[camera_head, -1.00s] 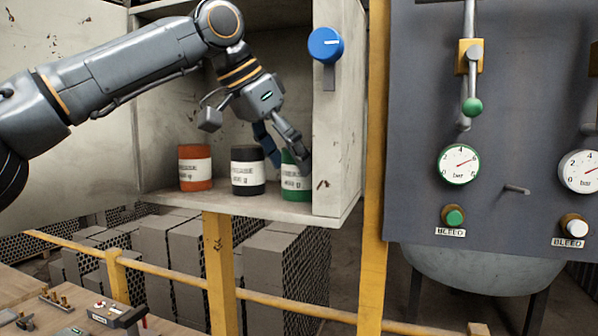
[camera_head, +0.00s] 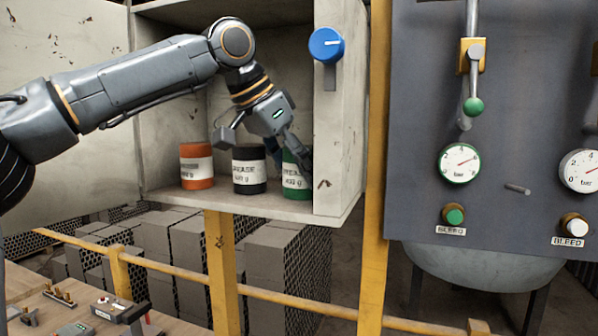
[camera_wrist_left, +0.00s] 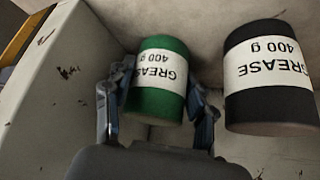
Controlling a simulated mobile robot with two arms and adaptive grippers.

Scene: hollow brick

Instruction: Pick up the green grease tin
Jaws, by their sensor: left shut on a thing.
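The green grease tin (camera_head: 294,186) stands upright on the cabinet shelf at the right, close to the right side wall. My left gripper (camera_head: 296,157) reaches down over it, and its fingers are shut on it. In the left wrist view the green tin (camera_wrist_left: 157,101) sits between the two fingers of my left gripper (camera_wrist_left: 158,110), one finger on each side. In the head view, part of the tin is hidden behind the gripper. My right gripper is not in view.
A black grease tin (camera_head: 249,178) stands just left of the green one, close to one finger in the left wrist view (camera_wrist_left: 268,105). An orange tin (camera_head: 196,174) stands farther left. The cabinet's right wall (camera_head: 340,120) carries a blue knob (camera_head: 326,45).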

